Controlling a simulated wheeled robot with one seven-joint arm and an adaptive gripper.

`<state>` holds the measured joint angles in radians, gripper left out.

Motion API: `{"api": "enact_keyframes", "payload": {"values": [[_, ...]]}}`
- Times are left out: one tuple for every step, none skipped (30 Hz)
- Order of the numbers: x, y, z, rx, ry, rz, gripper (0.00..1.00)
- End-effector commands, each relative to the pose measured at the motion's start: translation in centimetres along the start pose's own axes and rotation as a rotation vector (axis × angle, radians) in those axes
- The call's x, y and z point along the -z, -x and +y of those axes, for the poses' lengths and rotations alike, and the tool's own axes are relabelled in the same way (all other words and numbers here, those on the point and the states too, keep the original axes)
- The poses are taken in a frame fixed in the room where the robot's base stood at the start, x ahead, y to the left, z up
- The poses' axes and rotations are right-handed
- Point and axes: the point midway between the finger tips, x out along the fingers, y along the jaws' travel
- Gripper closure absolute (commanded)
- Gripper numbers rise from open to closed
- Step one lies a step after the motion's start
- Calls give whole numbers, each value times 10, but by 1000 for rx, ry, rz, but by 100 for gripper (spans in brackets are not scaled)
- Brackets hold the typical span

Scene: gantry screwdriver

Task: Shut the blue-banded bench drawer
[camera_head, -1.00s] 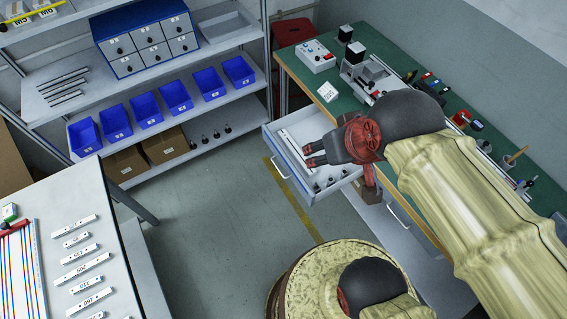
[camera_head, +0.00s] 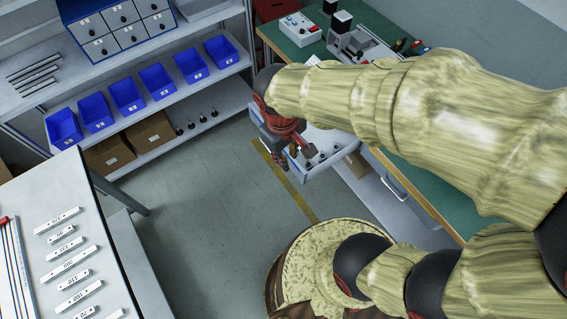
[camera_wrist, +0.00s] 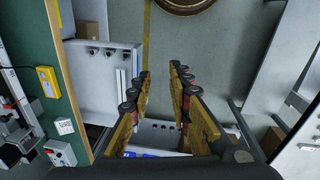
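The bench drawer (camera_head: 322,140) is pulled out from under the green-topped bench (camera_head: 400,165), and small dark parts lie in it. My arm hides much of it and most of its front in the head view. In the wrist view the drawer (camera_wrist: 98,88) shows from above, with dark knobs and pale strips inside. My gripper (camera_head: 284,158) hangs by the drawer's front, pointing down. In the wrist view the two fingers of my gripper (camera_wrist: 160,72) are apart with nothing between them. The nearer finger is close to the drawer's front edge; I cannot tell whether they touch.
A shelf with blue bins (camera_head: 158,80) stands behind at the left. A white table (camera_head: 60,200) with labelled strips is at the lower left. A closed-looking panel with a handle (camera_head: 393,188) is under the bench. The grey floor (camera_head: 190,210) between is clear.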

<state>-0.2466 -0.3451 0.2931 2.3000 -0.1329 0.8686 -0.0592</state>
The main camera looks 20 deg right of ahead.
Motion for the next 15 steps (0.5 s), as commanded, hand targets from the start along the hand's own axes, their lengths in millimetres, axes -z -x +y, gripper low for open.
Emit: {"api": "enact_keyframes", "payload": {"values": [[6,-31,-5,-13,83,-54,85],[11,-45,-7,-23,136,-80,87],[17,-64,-9,-37,212,-110,89],[21,-79,-10,-47,270,-132,91],[25,-93,-12,-55,329,-154,92],[31,-111,-13,-66,407,-179,95],[34,-124,-14,-73,466,-197,96],[38,-136,-15,-80,525,-212,98],[43,-152,-16,-88,601,-232,100],[47,-163,-17,-94,659,-243,100],[50,-175,-18,-98,718,-256,100],[55,-190,-18,-105,797,-272,100],[59,-200,-18,-110,861,-280,100],[65,-211,-18,-116,929,-288,100],[73,-221,-16,-125,1018,-292,100]]}}
